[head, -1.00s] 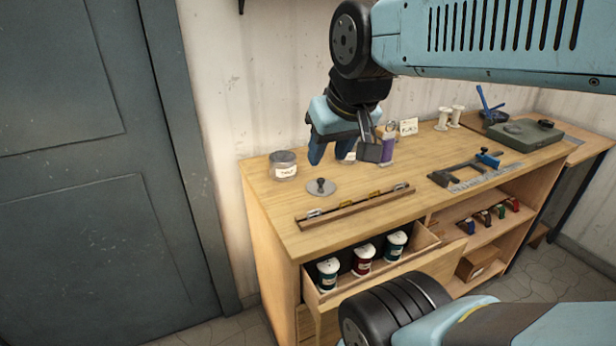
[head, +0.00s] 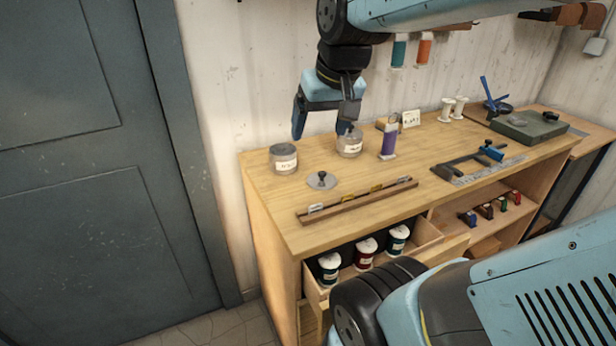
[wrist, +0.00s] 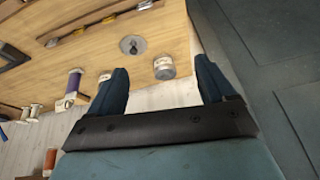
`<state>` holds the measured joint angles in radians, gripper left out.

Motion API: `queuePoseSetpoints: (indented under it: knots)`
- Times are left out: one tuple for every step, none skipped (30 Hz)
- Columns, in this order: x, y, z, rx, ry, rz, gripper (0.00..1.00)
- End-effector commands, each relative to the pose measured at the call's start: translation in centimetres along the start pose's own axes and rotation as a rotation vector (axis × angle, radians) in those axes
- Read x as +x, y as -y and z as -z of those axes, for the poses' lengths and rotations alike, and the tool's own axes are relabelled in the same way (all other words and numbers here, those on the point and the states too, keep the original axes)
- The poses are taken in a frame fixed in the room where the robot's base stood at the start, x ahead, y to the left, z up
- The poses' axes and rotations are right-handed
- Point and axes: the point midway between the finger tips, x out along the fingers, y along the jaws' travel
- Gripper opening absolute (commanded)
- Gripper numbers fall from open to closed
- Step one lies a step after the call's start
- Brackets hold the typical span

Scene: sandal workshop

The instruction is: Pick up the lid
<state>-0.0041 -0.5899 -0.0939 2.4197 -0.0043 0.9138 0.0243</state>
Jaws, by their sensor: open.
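A round grey lid (head: 322,180) with a dark knob lies flat on the wooden bench top, near its left end. It also shows in the wrist view (wrist: 133,45), beyond the fingers and between them. My gripper (head: 322,132) is open and empty, pointing down above the back of the bench. It is behind and above the lid, apart from it. A labelled jar (head: 284,159) stands left of the lid, and a second labelled jar (head: 349,143) stands to the right, behind it. The gripper's right finger partly overlaps the second jar's top in the head view.
A wooden rack (head: 358,202) with small tools lies along the bench front, close to the lid. A purple bottle (head: 388,142) and a black clamp-like tool (head: 462,170) are further right. An open drawer (head: 428,240) holding several capped containers juts out below.

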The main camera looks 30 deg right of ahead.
Motion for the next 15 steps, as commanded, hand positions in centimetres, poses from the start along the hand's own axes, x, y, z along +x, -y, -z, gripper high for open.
queuePoseSetpoints:
  knots:
    - [0.8,-0.3,1.1,0.027,0.029,-0.001,0.88]
    - [1.1,-0.6,1.7,0.044,0.041,-0.002,0.9]
    - [1.6,-0.9,2.5,0.066,0.06,-0.004,0.94]
    - [2.0,-1.1,3.0,0.083,0.073,-0.005,0.97]
    - [2.5,-1.4,3.6,0.101,0.086,-0.007,1.0]
    - [3.1,-1.8,4.4,0.123,0.105,-0.01,1.0]
    - [3.5,-2.1,4.9,0.14,0.117,-0.013,1.0]
    - [4.0,-2.3,5.5,0.157,0.13,-0.016,1.0]
    - [4.7,-2.7,6.2,0.18,0.148,-0.021,1.0]
    - [5.2,-3.0,6.7,0.196,0.16,-0.025,1.0]
    - [5.8,-3.4,7.2,0.213,0.174,-0.029,1.0]
    - [6.5,-3.8,7.9,0.236,0.191,-0.036,1.0]
    - [7.1,-4.1,8.4,0.252,0.204,-0.041,1.0]
    - [7.7,-4.5,8.8,0.268,0.216,-0.047,1.0]
    - [8.4,-4.9,9.4,0.291,0.233,-0.055,1.0]
